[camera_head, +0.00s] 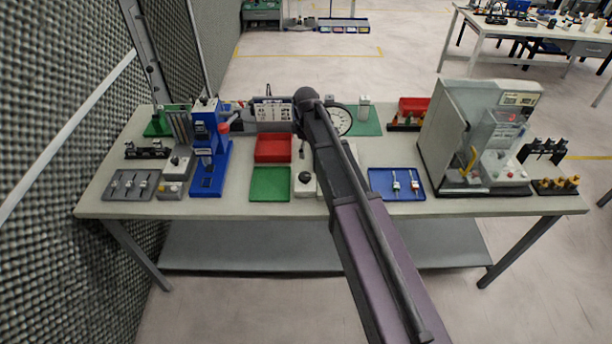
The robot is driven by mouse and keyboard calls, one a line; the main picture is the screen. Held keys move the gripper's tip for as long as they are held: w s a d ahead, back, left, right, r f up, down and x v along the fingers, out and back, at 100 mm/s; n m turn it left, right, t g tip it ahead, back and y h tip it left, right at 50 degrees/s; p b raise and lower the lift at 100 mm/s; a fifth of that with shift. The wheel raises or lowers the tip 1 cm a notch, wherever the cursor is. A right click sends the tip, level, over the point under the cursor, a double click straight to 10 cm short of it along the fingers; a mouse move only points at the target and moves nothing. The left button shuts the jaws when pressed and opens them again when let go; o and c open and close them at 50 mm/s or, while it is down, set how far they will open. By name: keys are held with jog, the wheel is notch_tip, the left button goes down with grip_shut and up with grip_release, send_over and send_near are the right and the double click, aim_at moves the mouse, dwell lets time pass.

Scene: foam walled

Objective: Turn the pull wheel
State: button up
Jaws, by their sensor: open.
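My arm comes up from the bottom right over the workbench (330,207) and ends in a dark rounded joint (307,97) near its back edge. My gripper is not visible; the arm may hide it. I cannot tell for certain which part is the pull wheel. A round white-faced dial with a dark rim (341,119) stands at the back of the bench, just right of my arm and partly behind it. A blue press-like device (207,150) with a red knob (224,127) stands at the left. A box with a black knob (304,178) sits left of my arm.
Red (272,148) and green (269,184) trays lie left of my arm; a blue tray (379,191) with small tools lies right. A large grey machine (447,125) stands at the right end. A dark textured wall (60,120) borders the left. The front bench strip is mostly clear.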

aim_at(306, 176)
jog(key=shift+f, duration=0.25)
notch_tip(306, 176, down, 13)
jog(key=b, duration=1.3)
jog(key=shift+f+b, duration=0.15)
jog(key=shift+b, duration=0.25)
jog(key=c, duration=1.1)
